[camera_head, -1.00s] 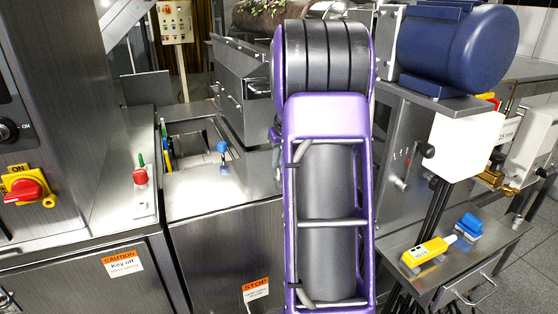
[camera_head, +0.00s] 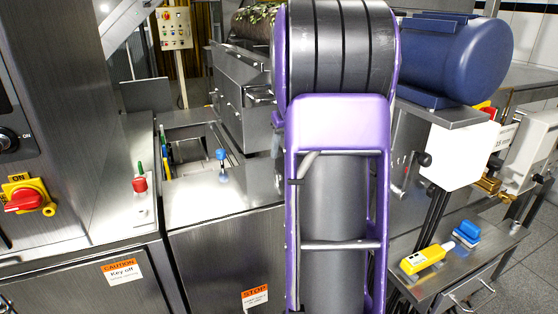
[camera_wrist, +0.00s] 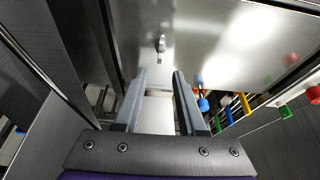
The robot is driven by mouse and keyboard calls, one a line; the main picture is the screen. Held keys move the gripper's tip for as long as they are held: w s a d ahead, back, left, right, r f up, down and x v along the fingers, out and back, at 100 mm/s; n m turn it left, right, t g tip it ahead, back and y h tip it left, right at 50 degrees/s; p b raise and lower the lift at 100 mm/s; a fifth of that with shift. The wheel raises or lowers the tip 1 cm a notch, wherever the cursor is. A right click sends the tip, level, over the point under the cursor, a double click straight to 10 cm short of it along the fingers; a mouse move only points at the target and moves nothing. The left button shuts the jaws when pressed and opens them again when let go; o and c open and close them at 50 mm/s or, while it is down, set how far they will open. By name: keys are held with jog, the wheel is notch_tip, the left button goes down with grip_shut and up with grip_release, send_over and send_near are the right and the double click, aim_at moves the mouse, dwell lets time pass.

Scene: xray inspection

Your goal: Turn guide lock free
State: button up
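In the wrist view my gripper (camera_wrist: 159,73) has its two grey fingers apart, with nothing between them. A small metal handle (camera_wrist: 160,46) sits on a bright steel panel just beyond the fingertips, apart from them. I cannot tell for sure whether it is the guide lock. A blue knob (camera_head: 221,155) stands on a stem over the steel deck in the head view. A blue knob, likely the same one, shows right of the right finger in the wrist view (camera_wrist: 203,104). My purple arm hides the gripper and the middle of the machine in the head view.
A red button (camera_head: 139,184) stands on the ledge at left, near a red-and-yellow ON switch (camera_head: 24,197). A blue motor (camera_head: 452,57) and a white box (camera_head: 463,149) are at right. A side shelf (camera_head: 455,270) bears a yellow bottle (camera_head: 423,259) and a blue brush (camera_head: 467,231).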

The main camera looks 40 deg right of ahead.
jog(key=v, duration=0.9)
jog(key=shift+s+r+p, duration=0.15)
jog(key=shift+s+p, duration=0.05)
jog(key=shift+p, duration=0.25)
jog(key=shift+w, duration=0.1)
